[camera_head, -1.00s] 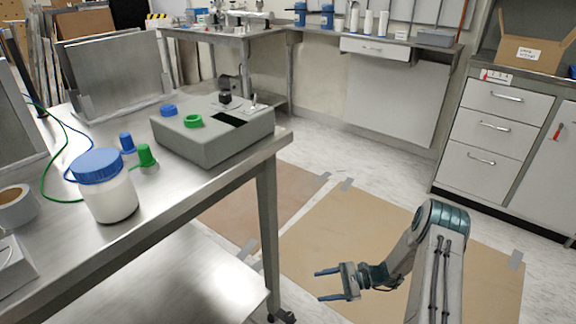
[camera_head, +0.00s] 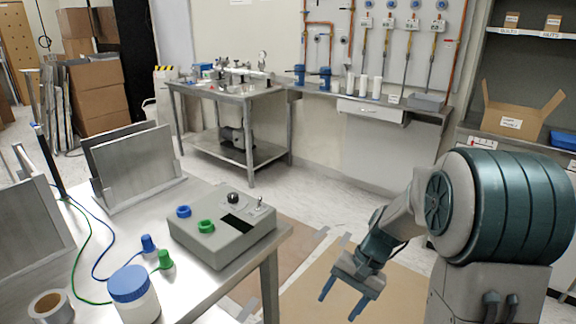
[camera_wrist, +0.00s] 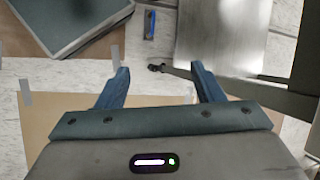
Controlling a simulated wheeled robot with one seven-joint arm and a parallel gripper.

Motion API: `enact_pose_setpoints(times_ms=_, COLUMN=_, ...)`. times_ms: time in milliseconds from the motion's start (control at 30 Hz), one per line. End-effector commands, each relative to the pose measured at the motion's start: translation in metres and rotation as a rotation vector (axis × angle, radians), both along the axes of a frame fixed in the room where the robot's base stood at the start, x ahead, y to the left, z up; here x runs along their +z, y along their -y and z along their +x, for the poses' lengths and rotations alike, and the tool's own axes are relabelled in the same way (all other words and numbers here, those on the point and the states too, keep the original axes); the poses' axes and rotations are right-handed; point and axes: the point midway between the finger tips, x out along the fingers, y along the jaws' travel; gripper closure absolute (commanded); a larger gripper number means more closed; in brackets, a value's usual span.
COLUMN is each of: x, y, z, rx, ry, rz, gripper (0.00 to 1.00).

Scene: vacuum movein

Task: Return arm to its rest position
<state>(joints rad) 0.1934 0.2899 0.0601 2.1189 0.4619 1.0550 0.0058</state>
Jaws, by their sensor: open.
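My gripper (camera_head: 341,299) hangs at the lower right of the head view, to the right of the steel table (camera_head: 215,297) and apart from it. Its two blue fingers are spread and point down, with nothing between them. My arm is bent, with its large ribbed joint at the right edge. In the wrist view my gripper (camera_wrist: 163,88) shows both fingers apart over the floor and taped brown sheeting (camera_wrist: 45,112).
On the steel table stand a grey control box (camera_head: 222,236), a white jar with a blue lid (camera_head: 136,296), a tape roll (camera_head: 50,306) and blue and green plugs. A second bench (camera_head: 240,88) stands behind. A cardboard box (camera_head: 518,112) sits at right.

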Motion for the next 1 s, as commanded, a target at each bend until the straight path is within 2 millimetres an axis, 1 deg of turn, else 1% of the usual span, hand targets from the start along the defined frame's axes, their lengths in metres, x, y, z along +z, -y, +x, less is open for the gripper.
enact_pose_setpoints(times_ms=33, x=0.031, y=0.000, z=-0.009, rx=0.029, ry=0.037, rz=-0.033, gripper=0.39)
enact_pose_setpoints(times_ms=100, x=0.055, y=0.002, z=-0.020, rx=0.065, ry=0.082, rz=-0.078, gripper=0.39)
enact_pose_setpoints(times_ms=300, x=0.120, y=0.009, z=-0.054, rx=0.165, ry=0.215, rz=-0.201, gripper=0.39)
enact_pose_setpoints(times_ms=500, x=0.178, y=0.017, z=-0.088, rx=0.255, ry=0.352, rz=-0.317, gripper=0.39)
enact_pose_setpoints(times_ms=600, x=0.201, y=0.022, z=-0.104, rx=0.293, ry=0.416, rz=-0.368, gripper=0.39)
enact_pose_setpoints(times_ms=700, x=0.218, y=0.026, z=-0.115, rx=0.324, ry=0.471, rz=-0.410, gripper=0.39)
enact_pose_setpoints(times_ms=833, x=0.230, y=0.030, z=-0.125, rx=0.349, ry=0.515, rz=-0.443, gripper=0.39)
enact_pose_setpoints(times_ms=1000, x=0.232, y=0.031, z=-0.129, rx=0.359, ry=0.531, rz=-0.457, gripper=0.39)
